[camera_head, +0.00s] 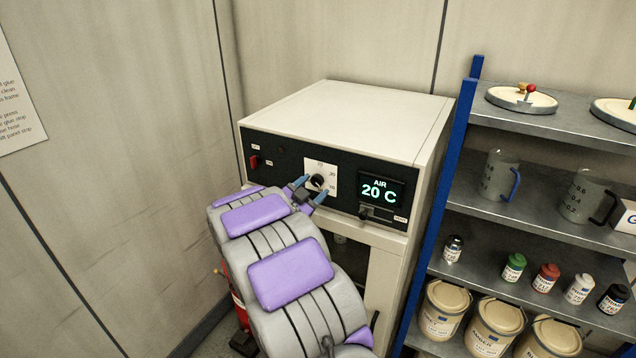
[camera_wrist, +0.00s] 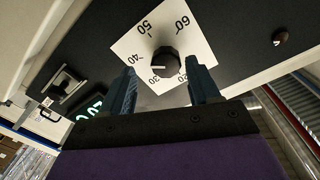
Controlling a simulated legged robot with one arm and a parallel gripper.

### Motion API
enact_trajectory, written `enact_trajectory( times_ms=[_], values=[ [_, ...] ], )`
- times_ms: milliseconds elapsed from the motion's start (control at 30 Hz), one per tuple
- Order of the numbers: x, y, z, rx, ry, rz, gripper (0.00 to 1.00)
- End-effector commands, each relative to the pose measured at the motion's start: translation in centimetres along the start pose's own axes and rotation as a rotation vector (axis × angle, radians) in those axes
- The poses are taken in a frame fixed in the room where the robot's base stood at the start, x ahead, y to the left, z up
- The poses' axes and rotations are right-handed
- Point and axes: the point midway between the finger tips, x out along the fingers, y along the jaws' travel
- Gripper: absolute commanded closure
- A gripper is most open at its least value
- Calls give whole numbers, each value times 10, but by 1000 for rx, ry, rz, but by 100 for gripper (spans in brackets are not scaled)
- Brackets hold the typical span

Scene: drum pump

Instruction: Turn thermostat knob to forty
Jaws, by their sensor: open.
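The thermostat knob (camera_head: 317,182) is a black dial on a white scale plate (camera_head: 328,168) on the dark front panel of a cream cabinet. In the wrist view the knob (camera_wrist: 166,62) sits among the marks 20, 30, 40, 50 and 60. A pale line shows on its face, but which mark it points to is hard to tell. The display (camera_head: 380,190) reads AIR 20 C. My gripper (camera_head: 306,190) is open, with its blue fingertips just in front of the knob. In the wrist view the fingers (camera_wrist: 162,88) stand apart on either side below the knob, without clear contact.
A red switch (camera_head: 254,162) is at the panel's left, and a small latch-like part (camera_head: 366,213) lies below the display. Blue-framed shelves (camera_head: 530,205) with jugs, bottles and tubs stand close on the right. A red extinguisher (camera_head: 238,300) is low behind my arm.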

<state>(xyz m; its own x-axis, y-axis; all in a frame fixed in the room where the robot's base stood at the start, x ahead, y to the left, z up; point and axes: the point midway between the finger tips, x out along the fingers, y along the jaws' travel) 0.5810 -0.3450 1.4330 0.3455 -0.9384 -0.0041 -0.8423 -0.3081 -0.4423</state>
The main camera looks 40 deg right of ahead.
Motion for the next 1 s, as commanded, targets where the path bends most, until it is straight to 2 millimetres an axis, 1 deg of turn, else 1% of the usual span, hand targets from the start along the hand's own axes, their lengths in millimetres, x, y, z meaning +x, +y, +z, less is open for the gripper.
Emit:
enact_trajectory(
  times_ms=[100,333,433,567,700,1000],
  values=[
    [14,-2,-2,2,4,-2,37],
    [36,7,-1,7,-10,3,37],
    [40,8,0,7,-12,4,37],
    [35,5,0,5,-8,2,37],
    [29,2,0,2,-3,0,50],
    [28,2,-2,4,-3,-2,79]
  ],
)
